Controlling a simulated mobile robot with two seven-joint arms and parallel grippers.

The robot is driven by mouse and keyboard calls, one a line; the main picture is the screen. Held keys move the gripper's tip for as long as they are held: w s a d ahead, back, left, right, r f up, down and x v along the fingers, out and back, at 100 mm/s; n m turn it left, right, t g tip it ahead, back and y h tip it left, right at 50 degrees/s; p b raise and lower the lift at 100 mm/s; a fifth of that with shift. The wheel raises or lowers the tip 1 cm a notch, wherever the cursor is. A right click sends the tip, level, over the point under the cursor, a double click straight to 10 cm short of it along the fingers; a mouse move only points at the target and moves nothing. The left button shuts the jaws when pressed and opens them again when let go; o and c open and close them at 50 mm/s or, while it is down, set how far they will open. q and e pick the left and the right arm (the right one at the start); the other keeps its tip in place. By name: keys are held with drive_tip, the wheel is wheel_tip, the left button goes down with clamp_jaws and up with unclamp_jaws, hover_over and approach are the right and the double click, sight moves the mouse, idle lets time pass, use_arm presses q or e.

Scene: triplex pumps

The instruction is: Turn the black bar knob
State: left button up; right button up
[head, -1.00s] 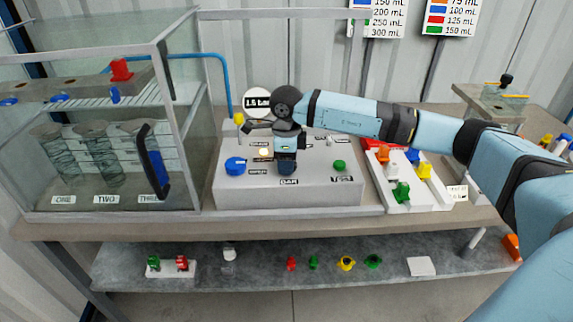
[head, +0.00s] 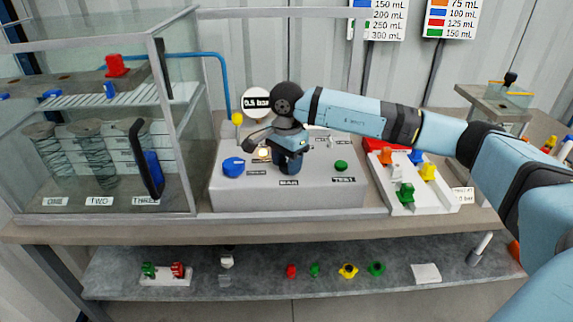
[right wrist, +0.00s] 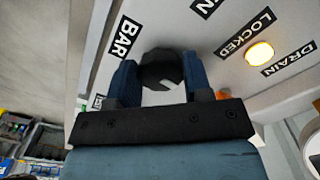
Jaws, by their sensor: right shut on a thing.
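My right gripper (head: 288,166) points down onto the grey control panel (head: 215,198), just above the BAR label (head: 288,183). In the right wrist view its two blue fingers (right wrist: 162,78) are shut on the black bar knob (right wrist: 160,68), one on each side of it. In the head view the gripper hides the knob. The round gauge (head: 256,102) behind the panel reads 0.5 bar. My left gripper is not in view.
A blue knob (head: 233,167) and a green TEST button (head: 341,166) flank the gripper. A lit lamp (right wrist: 260,53) sits by the LOCKED label. A glass cabinet (head: 187,150) stands left. A white tray (head: 408,207) with coloured pieces stands right.

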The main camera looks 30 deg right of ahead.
drive_tip(key=shift+n, duration=0.4)
drive_tip(key=shift+r, duration=0.1)
drive_tip(key=shift+n, duration=0.4)
drive_tip(key=o, duration=0.9)
wheel_tip(320, 180, up, 14)
drive_tip(key=shift+f, duration=0.1)
